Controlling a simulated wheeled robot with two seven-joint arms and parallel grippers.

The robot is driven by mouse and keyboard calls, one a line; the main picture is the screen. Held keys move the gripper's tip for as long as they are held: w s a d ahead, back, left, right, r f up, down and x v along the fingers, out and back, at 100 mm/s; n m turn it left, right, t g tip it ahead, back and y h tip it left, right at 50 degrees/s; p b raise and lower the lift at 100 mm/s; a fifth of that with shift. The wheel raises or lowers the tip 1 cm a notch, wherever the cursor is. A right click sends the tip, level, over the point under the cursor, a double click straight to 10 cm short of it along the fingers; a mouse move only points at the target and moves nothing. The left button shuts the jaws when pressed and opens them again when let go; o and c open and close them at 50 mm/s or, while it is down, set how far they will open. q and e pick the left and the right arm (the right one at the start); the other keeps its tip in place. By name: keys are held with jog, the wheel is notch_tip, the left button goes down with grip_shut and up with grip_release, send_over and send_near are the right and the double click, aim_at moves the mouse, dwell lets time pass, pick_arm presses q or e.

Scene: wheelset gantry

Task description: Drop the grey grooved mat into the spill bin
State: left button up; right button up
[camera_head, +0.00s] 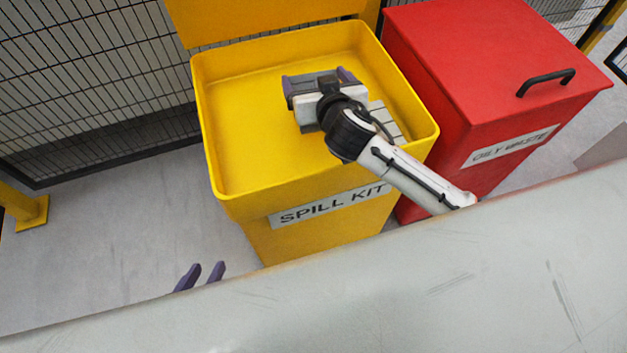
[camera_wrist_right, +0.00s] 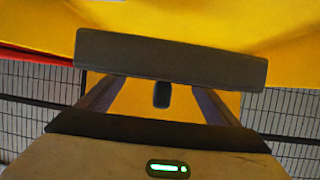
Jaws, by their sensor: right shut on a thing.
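The grey mat (camera_wrist_right: 170,60) shows in the right wrist view as a dark grey bar across both fingers. In the head view it is a dark strip (camera_head: 303,82), partly hidden by the gripper. My right gripper (camera_head: 320,83) is shut on it, over the open mouth of the yellow spill bin (camera_head: 232,125). The bin carries a SPILL KIT label. I cannot tell how high the mat is above the bin floor. My left gripper (camera_head: 207,268) shows only two purple fingertips, apart and empty, beyond the pale surface's edge.
A red oily waste bin (camera_head: 480,70) with a closed, handled lid stands right of the spill bin. A pale grey lined piece (camera_head: 388,122) shows beside my right wrist. Mesh fencing (camera_head: 90,70) stands behind. A pale surface (camera_head: 400,290) fills the foreground.

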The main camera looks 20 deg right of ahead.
jog(key=shift+f, duration=0.1)
jog(key=o, duration=0.9)
jog(key=shift+o, duration=0.2)
jog(key=p+v, duration=0.2)
jog(key=v, duration=0.8)
jog(key=shift+s, duration=0.15)
